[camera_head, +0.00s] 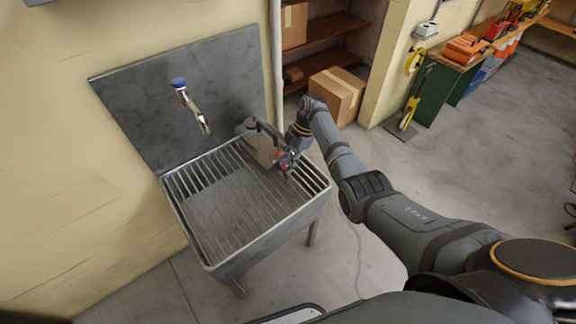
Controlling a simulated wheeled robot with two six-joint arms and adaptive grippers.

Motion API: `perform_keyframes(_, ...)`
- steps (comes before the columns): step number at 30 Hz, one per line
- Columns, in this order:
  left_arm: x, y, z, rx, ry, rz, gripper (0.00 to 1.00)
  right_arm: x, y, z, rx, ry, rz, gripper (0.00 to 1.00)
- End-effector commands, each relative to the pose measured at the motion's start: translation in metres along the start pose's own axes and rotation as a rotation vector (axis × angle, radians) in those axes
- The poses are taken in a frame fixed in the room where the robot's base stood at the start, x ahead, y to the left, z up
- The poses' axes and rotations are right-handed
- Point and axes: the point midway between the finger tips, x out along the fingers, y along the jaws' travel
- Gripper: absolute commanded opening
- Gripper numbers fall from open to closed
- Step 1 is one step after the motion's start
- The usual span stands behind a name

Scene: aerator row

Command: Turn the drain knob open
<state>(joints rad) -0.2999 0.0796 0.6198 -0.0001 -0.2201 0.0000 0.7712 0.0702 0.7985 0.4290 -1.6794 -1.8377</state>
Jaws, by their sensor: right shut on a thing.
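A grey metal sink (181,215) with a slatted top stands against the wall, below a grey back panel (130,113). A faucet (192,104) with a blue cap comes out of the panel. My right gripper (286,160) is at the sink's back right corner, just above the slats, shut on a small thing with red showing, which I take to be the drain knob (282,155). The fingers hide most of it, so its turned position cannot be told. My left gripper is out of view.
A taupe block-like part (262,151) and a dark rounded part sit beside the gripper. A vertical pipe (277,60) runs behind. A cardboard box (337,95) stands by wooden shelves (328,29). A workbench (462,66) is at the upper right.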

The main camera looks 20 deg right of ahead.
Motion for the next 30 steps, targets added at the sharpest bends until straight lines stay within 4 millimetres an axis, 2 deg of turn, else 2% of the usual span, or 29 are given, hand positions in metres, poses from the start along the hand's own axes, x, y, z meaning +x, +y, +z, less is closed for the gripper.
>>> perform_keyframes(6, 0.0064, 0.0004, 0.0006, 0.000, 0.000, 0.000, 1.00, 0.0007, 0.0009, -0.0002, -0.051, 0.000, -0.020, 0.00)
perform_keyframes(21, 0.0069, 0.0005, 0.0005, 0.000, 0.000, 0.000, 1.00, 0.0005, 0.0005, -0.0003, -0.064, 0.000, -0.028, 0.00)
perform_keyframes(22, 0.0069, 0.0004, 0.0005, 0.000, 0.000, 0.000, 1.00, 0.0004, 0.0005, -0.0004, -0.064, 0.000, -0.027, 0.28)
perform_keyframes(27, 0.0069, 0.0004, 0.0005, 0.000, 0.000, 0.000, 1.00, 0.0003, 0.0006, -0.0003, -0.064, 0.000, -0.027, 0.48)
perform_keyframes(30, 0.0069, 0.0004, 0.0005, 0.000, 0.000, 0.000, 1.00, 0.0001, 0.0008, -0.0004, -0.064, 0.000, -0.026, 0.48)
